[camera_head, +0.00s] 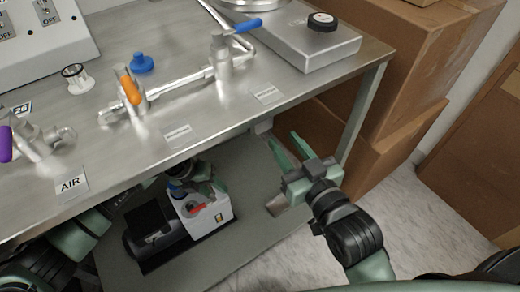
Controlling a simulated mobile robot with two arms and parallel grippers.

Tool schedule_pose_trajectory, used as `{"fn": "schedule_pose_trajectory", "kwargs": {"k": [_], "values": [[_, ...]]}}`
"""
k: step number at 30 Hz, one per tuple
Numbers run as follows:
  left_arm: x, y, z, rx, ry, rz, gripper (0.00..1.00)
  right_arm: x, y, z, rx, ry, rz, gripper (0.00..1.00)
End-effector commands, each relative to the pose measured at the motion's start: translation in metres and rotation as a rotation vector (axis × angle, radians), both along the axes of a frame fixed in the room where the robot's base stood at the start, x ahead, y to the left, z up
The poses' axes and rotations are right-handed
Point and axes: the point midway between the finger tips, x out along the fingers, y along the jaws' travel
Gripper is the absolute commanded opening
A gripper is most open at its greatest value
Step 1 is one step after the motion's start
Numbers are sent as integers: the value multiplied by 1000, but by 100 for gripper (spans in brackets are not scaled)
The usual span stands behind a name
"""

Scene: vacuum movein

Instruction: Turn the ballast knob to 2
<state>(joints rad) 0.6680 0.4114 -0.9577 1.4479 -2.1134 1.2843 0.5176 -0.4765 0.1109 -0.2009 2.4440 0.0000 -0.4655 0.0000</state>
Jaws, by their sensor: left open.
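The vacuum pump (222,209), with a white housing and a black motor end, stands on the lower shelf under the steel bench. A small red part (197,209) and a blue part show on its top; which of these is the ballast knob, and any numbers, are too small to tell. My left gripper (212,186) is under the bench, just over the top of the pump, open, and partly hidden by its own wrist and the bench edge. I cannot tell whether it touches the pump. My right gripper (287,148) is open and empty, right of the pump, near the bench's front edge.
The steel bench (215,115) overhangs the pump and carries valves with orange, blue and purple handles. A hotplate-like box (300,45) with a black knob stands on it. Cardboard boxes (400,100) fill the right side. The lower shelf (245,180) is clear right of the pump.

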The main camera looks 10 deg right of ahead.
Motion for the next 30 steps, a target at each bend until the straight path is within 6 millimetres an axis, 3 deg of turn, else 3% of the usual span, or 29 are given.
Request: {"fn": "schedule_pose_trajectory", "kwargs": {"k": [11, 18, 30], "values": [[-16, -69, 30, -322, -4, 35, 45, 0, 0, 2, 0, 0, 0, 35], [-21, -106, 62, -547, -8, 98, 45, 0, 0, 3, 0, 0, 0, 35], [-14, -139, 128, -923, -15, 285, 45, 0, 0, 5, 0, 0, 0, 35]]}}
